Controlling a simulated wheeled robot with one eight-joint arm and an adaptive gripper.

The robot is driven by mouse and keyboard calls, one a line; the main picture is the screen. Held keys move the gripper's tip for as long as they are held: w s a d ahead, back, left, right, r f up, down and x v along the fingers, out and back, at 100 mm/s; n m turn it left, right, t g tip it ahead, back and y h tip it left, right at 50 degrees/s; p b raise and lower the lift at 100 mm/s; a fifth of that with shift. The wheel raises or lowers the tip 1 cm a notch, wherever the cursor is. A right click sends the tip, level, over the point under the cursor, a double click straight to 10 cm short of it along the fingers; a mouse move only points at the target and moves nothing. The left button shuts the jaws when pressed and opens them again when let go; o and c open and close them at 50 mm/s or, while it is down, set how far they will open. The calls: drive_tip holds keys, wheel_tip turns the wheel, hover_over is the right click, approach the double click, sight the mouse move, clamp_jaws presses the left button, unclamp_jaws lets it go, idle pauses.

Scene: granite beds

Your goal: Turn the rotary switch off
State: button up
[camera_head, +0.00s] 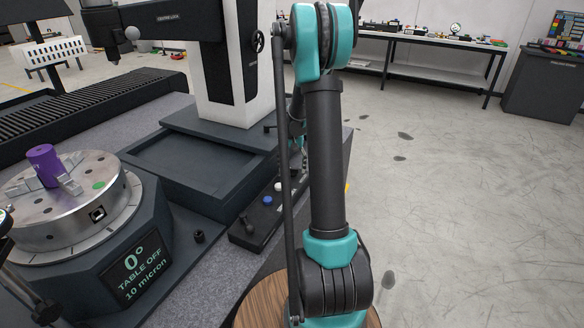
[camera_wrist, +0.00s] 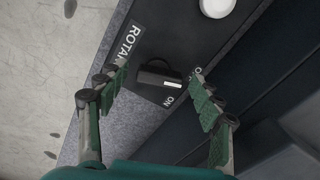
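The rotary switch (camera_wrist: 153,76) is a black knob on a dark panel in the wrist view. Its white mark (camera_wrist: 173,85) lies between an "ON" label (camera_wrist: 168,101) and a second label (camera_wrist: 190,75), partly hidden by a finger. The mark's exact setting is hard to tell. My gripper (camera_wrist: 160,76) is open, with one green-padded finger on each side of the knob. I see no clear contact with it. In the head view my arm covers the gripper, and I cannot pick out the rotary switch there.
The wrist view shows a white round button (camera_wrist: 216,6) beyond the knob. In the head view, the black control panel (camera_head: 239,236) carries blue and white buttons and a black stick. A round metal table (camera_head: 70,225) with a purple part (camera_head: 42,164) stands left. Open floor lies right.

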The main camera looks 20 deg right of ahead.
sight(292, 168)
wheel_tip(292, 168, up, 12)
idle(0.7)
idle(0.4)
drive_tip(key=s+a+f+n+t, duration=0.1)
drive_tip(key=s+a+f, duration=0.1)
drive_tip(key=s, duration=0.7)
drive_tip(key=s+a+f+n+t, duration=0.1)
drive_tip(key=s+a, duration=0.4)
drive_tip(key=s, duration=0.5)
drive_tip(key=s+a+f+n+t, duration=0.2)
drive_tip(key=s+a+f, duration=0.2)
drive_tip(key=s, duration=0.6)
drive_tip(key=shift+s+a+f+n, duration=0.15)
drive_tip(key=shift+a+f+n, duration=0.2)
drive_tip(key=shift+f, duration=0.3)
drive_tip(key=shift+d, duration=0.1)
